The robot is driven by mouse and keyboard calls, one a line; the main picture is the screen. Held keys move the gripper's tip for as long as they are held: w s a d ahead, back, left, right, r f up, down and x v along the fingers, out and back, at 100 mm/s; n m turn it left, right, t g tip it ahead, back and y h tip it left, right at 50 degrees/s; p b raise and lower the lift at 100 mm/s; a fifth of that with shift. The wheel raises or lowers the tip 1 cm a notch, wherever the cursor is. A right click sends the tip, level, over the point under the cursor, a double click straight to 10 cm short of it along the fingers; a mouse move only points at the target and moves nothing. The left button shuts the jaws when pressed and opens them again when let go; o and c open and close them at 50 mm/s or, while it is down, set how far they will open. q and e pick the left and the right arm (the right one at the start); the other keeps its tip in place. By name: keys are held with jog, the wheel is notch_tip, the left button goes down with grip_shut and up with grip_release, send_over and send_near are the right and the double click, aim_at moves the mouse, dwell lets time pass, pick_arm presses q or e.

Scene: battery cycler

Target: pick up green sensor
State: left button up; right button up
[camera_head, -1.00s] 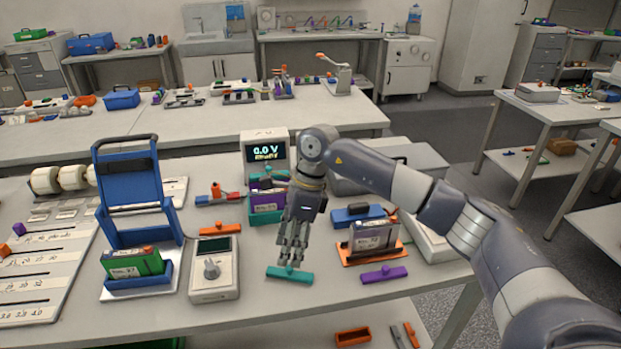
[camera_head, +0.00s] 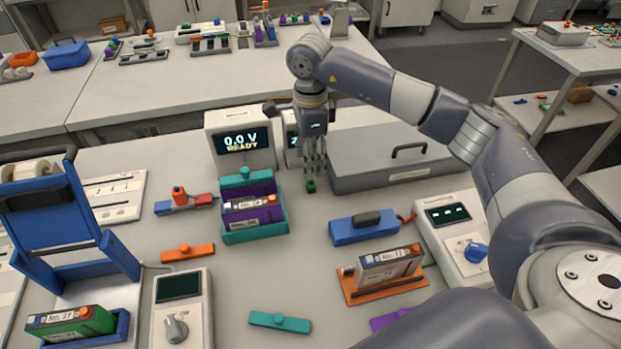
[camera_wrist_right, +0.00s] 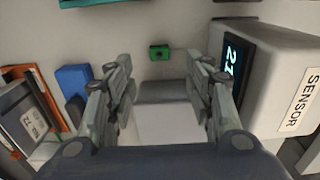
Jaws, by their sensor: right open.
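The green sensor (camera_head: 311,186) is a small green block on the white bench, just in front of the display boxes. My right gripper (camera_head: 313,172) points down right by it in the head view, with its fingertips partly overlapping the block's top. In the right wrist view the green sensor (camera_wrist_right: 159,53) lies beyond the open fingers (camera_wrist_right: 160,78), roughly centred between them, with nothing held. How much height separates the fingertips from it I cannot tell. My left gripper is not in view.
A box marked SENSOR (camera_wrist_right: 272,80) stands close to the fingers. A grey lidded case (camera_head: 385,170) is to the right and a teal battery holder (camera_head: 254,235) to the left. A blue block (camera_head: 365,227) and an orange tray (camera_head: 380,293) are nearer. Bare bench lies in front.

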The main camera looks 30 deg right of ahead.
aim_at(311, 183)
jog(key=shift+s+f, duration=0.15)
jog(key=shift+f, duration=0.85)
notch_tip(311, 183, down, 5)
jog(key=p, duration=0.2)
jog(key=shift+p, duration=0.3)
jog(key=shift+f, duration=0.4)
jog(key=shift+c, duration=0.5)
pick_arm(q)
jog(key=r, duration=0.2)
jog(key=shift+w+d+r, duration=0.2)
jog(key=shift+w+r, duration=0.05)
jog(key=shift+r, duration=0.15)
pick_arm(e)
jog(key=c, duration=1)
